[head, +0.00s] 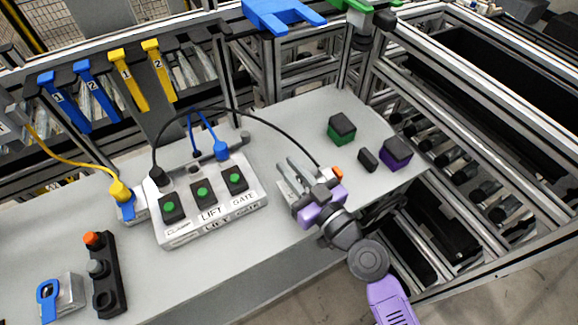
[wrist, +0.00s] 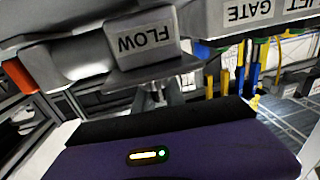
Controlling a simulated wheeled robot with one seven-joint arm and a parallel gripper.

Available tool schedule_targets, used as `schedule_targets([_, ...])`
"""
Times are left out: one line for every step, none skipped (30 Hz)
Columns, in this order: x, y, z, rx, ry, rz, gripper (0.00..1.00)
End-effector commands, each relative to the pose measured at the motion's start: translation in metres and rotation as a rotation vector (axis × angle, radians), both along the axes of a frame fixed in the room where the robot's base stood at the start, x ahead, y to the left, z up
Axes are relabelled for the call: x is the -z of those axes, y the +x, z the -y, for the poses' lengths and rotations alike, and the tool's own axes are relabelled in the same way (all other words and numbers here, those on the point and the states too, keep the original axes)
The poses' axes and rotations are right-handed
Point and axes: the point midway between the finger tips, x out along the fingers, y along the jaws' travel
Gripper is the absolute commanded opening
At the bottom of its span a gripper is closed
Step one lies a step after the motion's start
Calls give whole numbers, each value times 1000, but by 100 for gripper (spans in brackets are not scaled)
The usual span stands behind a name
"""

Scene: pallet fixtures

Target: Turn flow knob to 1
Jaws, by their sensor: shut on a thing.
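My gripper (head: 303,189) is over the right part of the grey table, beside the control box, and shut on the flow knob. The gripper hides most of the knob in the head view, and its pointer and number marks cannot be read. In the wrist view a grey block with an upside-down FLOW label (wrist: 147,43) is close above my purple gripper body (wrist: 165,150). A grey cylinder (wrist: 85,55) with an orange end (wrist: 18,76) is beside the label. The orange end also shows just right of the gripper in the head view (head: 337,173).
The control box (head: 212,216) with several green buttons and LIFT and GATE labels is left of the gripper. A black cable (head: 262,120) arches from it toward the gripper area. Green-black (head: 342,128) and purple-black (head: 397,152) blocks and a small dark block (head: 368,160) are to the right.

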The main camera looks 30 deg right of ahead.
Motion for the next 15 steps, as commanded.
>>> schedule_targets([-4, -1, -1, 31, 0, -4, 0])
schedule_targets([-5, -1, 0, 52, 0, -4, 0])
schedule_targets([-5, -1, 1, 80, -1, -4, 0])
schedule_targets([-6, 0, 2, 101, 0, -4, 0])
schedule_targets([-7, 0, 3, 120, 1, -4, 0])
schedule_targets([-6, 0, 4, 145, 0, -5, 0])
schedule_targets([-7, 0, 5, 165, 0, -4, 0])
schedule_targets([-7, 0, 5, 182, 0, -4, 0])
schedule_targets([-7, 0, 6, 206, 0, -4, 0])
schedule_targets([-6, -1, 7, 223, 1, -5, 0])
schedule_targets([-6, 0, 7, 240, 1, -4, 0])
schedule_targets([-6, 0, 8, 262, 2, -4, 0])
schedule_targets([-6, -1, 9, 278, 1, -4, 0])
schedule_targets([-5, -1, 10, 294, 1, -4, 0])
schedule_targets([-4, -1, 10, 314, 2, -3, 0])
